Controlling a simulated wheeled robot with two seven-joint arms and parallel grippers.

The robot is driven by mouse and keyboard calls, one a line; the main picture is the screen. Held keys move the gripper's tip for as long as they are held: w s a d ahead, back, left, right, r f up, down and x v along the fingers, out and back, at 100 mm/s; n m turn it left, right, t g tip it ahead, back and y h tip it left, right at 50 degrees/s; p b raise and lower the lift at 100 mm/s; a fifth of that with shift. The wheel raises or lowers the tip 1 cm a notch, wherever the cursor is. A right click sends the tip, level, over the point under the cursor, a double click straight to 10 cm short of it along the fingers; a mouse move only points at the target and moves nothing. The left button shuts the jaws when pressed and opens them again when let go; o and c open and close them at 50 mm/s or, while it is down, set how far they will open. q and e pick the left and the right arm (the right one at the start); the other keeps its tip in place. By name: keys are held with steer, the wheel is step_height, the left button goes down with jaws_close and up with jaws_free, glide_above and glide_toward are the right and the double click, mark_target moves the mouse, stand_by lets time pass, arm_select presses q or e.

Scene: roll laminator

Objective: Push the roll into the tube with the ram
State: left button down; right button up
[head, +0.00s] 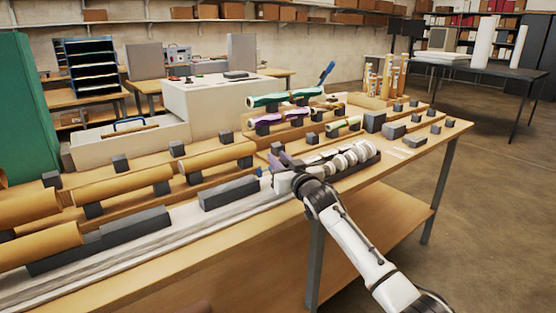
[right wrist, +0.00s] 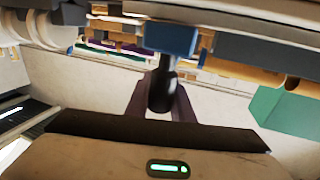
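My right gripper (head: 277,163) is over the right part of the white rail along the bench's front edge. In the right wrist view its fingers (right wrist: 160,98) close in on both sides of a black handle, which joins a blue block; I take this as the ram (right wrist: 163,92). A small blue part (head: 259,172) shows left of the gripper in the head view. Brown tubes (head: 115,187) lie on grey blocks at the left. Green (head: 268,99) and purple (head: 265,119) rolls lie on blocks farther back. My left gripper is out of view.
Grey blocks (head: 229,192) stand along the white rail (head: 160,241). A white ringed piece (head: 348,158) lies right of the gripper. Several small dark blocks (head: 394,131) stand at the bench's right end. A white machine (head: 210,103) stands behind.

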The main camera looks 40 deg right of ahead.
steer(key=o, duration=0.4)
steer(key=shift+d, duration=0.4)
steer(key=shift+o, duration=0.2)
steer(key=shift+a, duration=0.1)
steer(key=shift+s+a, duration=0.1)
steer(key=shift+s, duration=0.1)
steer(key=v, duration=1)
steer(key=shift+f, duration=0.1)
